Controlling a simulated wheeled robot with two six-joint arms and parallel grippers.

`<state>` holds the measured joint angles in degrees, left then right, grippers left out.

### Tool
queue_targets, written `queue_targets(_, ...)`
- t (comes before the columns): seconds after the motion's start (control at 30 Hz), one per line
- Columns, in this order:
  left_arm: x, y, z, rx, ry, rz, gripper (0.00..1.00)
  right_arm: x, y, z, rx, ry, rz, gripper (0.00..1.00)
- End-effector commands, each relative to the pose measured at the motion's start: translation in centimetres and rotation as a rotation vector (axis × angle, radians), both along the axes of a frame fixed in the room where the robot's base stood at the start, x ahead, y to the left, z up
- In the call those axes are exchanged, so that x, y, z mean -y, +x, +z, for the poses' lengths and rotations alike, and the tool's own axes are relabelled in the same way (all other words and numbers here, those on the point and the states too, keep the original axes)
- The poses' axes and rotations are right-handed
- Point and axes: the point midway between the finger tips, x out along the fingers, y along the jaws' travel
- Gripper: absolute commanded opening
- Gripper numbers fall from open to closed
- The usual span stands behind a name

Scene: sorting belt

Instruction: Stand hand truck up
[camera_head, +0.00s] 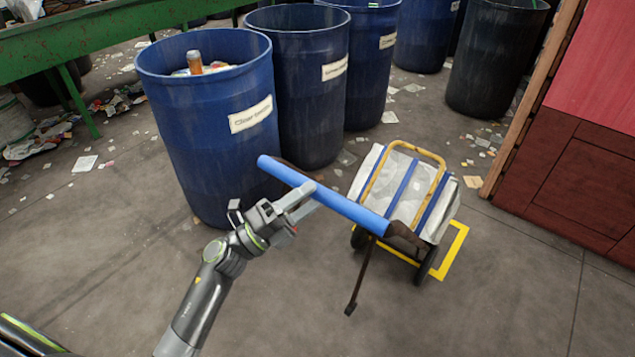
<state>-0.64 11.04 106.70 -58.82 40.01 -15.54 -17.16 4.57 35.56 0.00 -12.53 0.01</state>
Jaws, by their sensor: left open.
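The hand truck (408,190) stands right of centre, tilted with its blue handle bar (350,207) toward me and to the left. It has a yellow hoop frame, blue rails, a pale sack-like load and dark wheels. A thin dark leg (361,280) reaches down toward the floor. My left gripper (311,198) is open, its fingers at the left half of the bar. I cannot tell whether they touch it. My right gripper is not in view.
A labelled blue barrel (205,140) with items inside stands just behind the handle's left end, with more blue barrels (300,110) beyond. A black bin (495,60) and a red wooden structure (580,140) are at the right. Yellow floor marking (455,250) lies by the wheels. The front floor is clear.

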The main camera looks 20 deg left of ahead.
Motion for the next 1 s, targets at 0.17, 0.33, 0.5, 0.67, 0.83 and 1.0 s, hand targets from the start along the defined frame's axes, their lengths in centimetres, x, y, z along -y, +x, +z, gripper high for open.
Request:
queue_targets(0.17, 1.3, 1.3, 0.9, 0.000, 0.000, 0.000, 0.49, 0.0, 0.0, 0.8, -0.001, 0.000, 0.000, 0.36)
queue_targets(0.33, 1.6, 1.6, 1.0, -0.001, 0.001, 0.000, 0.49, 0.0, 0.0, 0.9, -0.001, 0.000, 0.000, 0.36)
queue_targets(0.5, 1.6, 1.6, 1.0, 0.000, 0.001, 0.001, 0.49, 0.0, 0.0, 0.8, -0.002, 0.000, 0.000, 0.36)
queue_targets(0.67, 1.6, 1.6, 0.9, 0.000, 0.001, 0.001, 0.33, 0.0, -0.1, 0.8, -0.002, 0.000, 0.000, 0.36)
queue_targets(0.83, 1.6, 1.6, 0.9, 0.000, 0.001, 0.001, 0.11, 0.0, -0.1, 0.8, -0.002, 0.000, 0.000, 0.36)
queue_targets(1.0, 1.6, 1.6, 0.9, 0.000, 0.001, 0.001, 0.00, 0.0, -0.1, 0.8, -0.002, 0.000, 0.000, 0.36)
